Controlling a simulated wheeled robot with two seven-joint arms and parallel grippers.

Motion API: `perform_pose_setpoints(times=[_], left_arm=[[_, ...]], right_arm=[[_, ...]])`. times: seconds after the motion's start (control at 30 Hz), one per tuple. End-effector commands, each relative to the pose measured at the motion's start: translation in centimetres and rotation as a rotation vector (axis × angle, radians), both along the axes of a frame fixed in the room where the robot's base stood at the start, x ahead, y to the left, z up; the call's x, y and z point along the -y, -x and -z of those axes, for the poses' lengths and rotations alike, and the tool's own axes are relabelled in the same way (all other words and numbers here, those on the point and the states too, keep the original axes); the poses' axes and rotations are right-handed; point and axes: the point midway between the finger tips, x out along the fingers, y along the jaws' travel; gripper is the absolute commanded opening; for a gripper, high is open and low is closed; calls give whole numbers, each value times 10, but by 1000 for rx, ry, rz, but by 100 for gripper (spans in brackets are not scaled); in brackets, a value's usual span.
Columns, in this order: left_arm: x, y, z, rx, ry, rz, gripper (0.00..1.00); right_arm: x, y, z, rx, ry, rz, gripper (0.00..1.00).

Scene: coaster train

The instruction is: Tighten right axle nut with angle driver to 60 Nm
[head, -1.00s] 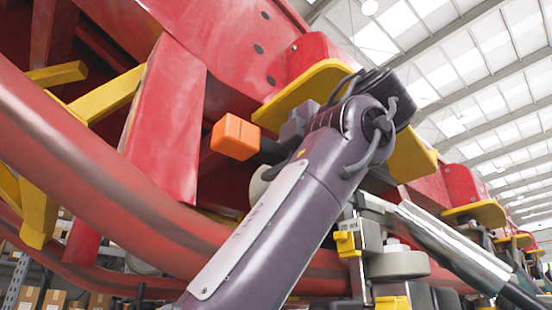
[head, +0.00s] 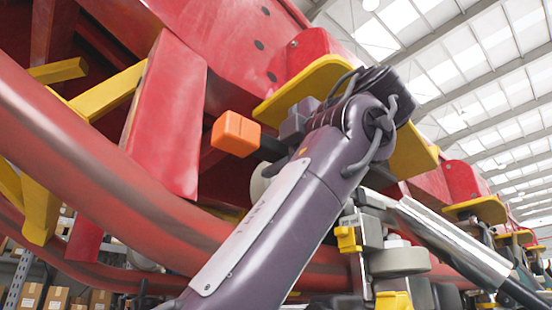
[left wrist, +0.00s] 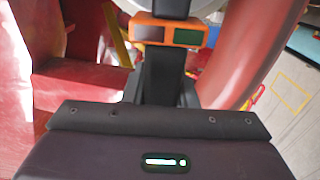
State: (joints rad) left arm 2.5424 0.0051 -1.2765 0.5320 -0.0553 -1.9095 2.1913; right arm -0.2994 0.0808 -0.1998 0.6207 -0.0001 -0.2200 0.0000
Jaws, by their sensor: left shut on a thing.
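My left gripper (head: 296,122) is shut on the angle driver, raised beside the red coaster frame. The driver's orange part (head: 236,134) sticks out to the left of the gripper in the head view. In the left wrist view, the driver's orange body (left wrist: 168,32) with two small dark display windows, one greenish, lies ahead of my left gripper (left wrist: 163,80). A pale wheel (head: 260,184) is partly hidden behind my left arm. The right axle nut and the driver's tip cannot be made out, so contact cannot be told. My right gripper is not in view.
A thick red rail (head: 100,170) crosses the left side. Yellow plates (head: 305,88) and red beams (head: 168,120) crowd around the gripper. Another wheel (head: 398,260) sits at lower right. Boxes (head: 54,299) stand on shelves far behind.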

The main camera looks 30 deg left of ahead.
Motion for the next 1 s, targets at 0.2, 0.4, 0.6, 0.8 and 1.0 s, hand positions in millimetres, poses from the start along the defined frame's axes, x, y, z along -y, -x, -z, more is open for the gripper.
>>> perform_pose_setpoints(times=[0.2, 0.4, 0.6, 0.8, 1.0], left_arm=[[0, 1, -2, 7, -2, 3, 0], [-1, 0, -2, 7, -1, 3, 0], [-3, 0, -2, 7, -1, 3, 0], [-5, -1, -2, 7, -1, 3, 0], [-7, -2, -2, 7, -1, 3, 0]], right_arm=[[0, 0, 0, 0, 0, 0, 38], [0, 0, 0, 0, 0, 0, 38], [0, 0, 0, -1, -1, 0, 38], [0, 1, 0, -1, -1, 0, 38], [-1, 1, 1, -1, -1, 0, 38]])
